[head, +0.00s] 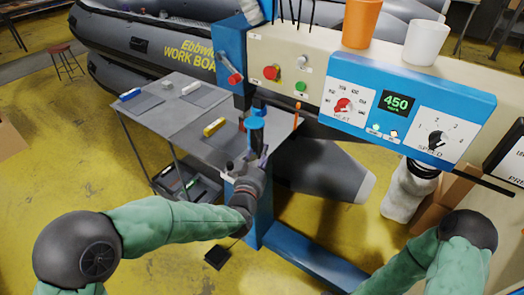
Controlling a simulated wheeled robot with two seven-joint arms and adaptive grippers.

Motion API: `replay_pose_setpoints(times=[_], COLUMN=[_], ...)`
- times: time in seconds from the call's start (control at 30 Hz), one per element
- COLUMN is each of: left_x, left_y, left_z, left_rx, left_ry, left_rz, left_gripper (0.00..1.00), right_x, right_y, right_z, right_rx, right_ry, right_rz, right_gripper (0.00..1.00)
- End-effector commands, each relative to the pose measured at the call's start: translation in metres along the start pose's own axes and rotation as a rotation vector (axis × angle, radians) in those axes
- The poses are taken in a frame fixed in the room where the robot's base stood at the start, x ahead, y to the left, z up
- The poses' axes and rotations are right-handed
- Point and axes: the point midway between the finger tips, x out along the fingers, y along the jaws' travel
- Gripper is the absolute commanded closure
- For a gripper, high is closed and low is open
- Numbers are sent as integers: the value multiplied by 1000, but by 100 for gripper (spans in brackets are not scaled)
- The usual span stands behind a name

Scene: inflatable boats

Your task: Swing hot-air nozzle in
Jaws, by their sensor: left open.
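The welding machine (330,72) has a cream and blue body across the upper right. A blue and black part (256,128) hangs below its left end; I cannot tell for sure whether this is the hot-air nozzle. A small orange-tipped handle (297,112) stands just right of it. A red-handled lever (232,72) is on the blue column, higher up. My left gripper (254,160) is open, just below the blue and black part. I cannot tell whether they touch. My right arm shows at the lower right, but its gripper is out of view.
A grey table (178,104) with a yellow-handled tool (214,127) and other small items stands left of the machine. A control panel (408,108) reads 450. Orange (361,22) and white (427,42) cups stand on top. A grey boat (140,40) lies behind. A pedal (218,256) is on the floor.

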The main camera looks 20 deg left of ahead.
Motion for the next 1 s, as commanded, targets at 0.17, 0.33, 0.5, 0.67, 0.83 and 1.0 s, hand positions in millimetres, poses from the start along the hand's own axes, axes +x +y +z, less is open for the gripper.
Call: replay_pose_setpoints(times=[0.17, 0.33, 0.5, 0.67, 0.83, 1.0], left_x=[24, 35, 37, 37, 36, 36], left_y=[0, 0, 0, 0, 0, 0], left_z=[1, 0, 0, 0, 0, 0], left_rx=[1, 1, 1, 1, 1, 1], left_ry=[0, 0, 0, 0, 0, 1], left_rz=[0, 0, 0, 0, 0, 0], left_gripper=[49, 49, 49, 55, 100, 100], right_x=[5, 7, 6, 6, 6, 6], right_y=[2, 2, 2, 2, 2, 2], right_z=[0, 0, 0, 0, 0, 0], right_rx=[0, 0, 0, 0, 0, 0], right_ry=[0, 0, 0, 0, 0, 0], right_rz=[0, 0, 0, 0, 0, 0], right_gripper=[52, 52, 52, 52, 52, 52])
